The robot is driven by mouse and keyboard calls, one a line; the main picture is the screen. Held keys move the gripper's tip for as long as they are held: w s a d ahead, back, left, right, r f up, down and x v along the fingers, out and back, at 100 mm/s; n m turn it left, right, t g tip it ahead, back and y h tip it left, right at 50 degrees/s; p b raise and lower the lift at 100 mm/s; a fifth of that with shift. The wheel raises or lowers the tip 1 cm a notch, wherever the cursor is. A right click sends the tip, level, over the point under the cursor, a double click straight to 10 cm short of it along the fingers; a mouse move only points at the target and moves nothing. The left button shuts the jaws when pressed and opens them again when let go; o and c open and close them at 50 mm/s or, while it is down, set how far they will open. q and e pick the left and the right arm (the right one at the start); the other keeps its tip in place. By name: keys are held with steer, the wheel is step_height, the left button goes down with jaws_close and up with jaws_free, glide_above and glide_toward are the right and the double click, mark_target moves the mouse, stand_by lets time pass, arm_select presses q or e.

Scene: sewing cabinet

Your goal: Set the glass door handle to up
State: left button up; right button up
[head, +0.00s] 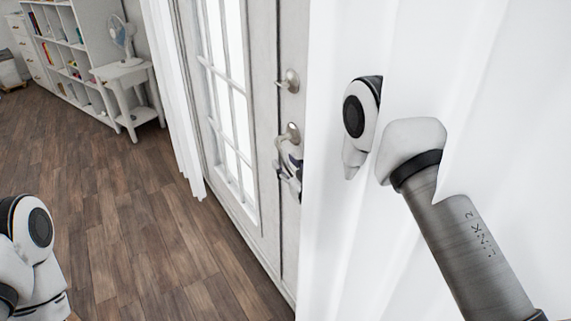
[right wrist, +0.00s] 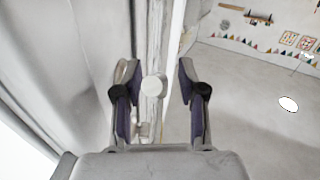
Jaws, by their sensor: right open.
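The glass door (head: 228,95) stands at the middle of the head view, white with a paned window. Its handle (head: 291,131) is on the door's right-hand edge strip, below a round lock knob (head: 290,80). My right gripper (head: 288,170) is just below the handle's round base and partly covers the lever, so its angle is hard to read. In the right wrist view, the open right gripper (right wrist: 158,105) has one finger on each side of a pale round metal part (right wrist: 153,88), with no clear contact. My left gripper is out of view.
White curtains (head: 480,60) hang right of the door, and my right arm passes through them. Another curtain (head: 172,90) hangs at the door's left. A small white table (head: 125,75) with a fan (head: 122,38) and a shelf (head: 62,45) stand far left. The wood floor (head: 130,220) is clear.

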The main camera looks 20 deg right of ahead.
steer(key=shift+r, duration=0.1)
steer(key=shift+c, duration=0.3)
steer(key=shift+w, duration=0.1)
jaws_close()
steer(key=shift+r+p, duration=0.25)
steer(key=shift+p, duration=0.35)
steer(key=r+g+p, duration=0.1)
steer(key=g+p, duration=0.1)
steer(key=p, duration=0.1)
steer(key=s+r+g+h+p, duration=0.1)
steer(key=g+p, duration=0.1)
steer(key=p, duration=0.2)
steer(key=r+g+p, duration=0.1)
steer(key=g+p, duration=0.1)
steer(key=p, duration=0.1)
steer(key=shift+s+d+r+n, duration=0.2)
steer(key=shift+s+r+n, duration=0.1)
steer(key=shift+s, duration=0.05)
steer(key=shift+r+g+h+p, duration=0.15)
steer(key=shift+g+h+p, duration=0.15)
steer(key=shift+g+p, duration=0.75)
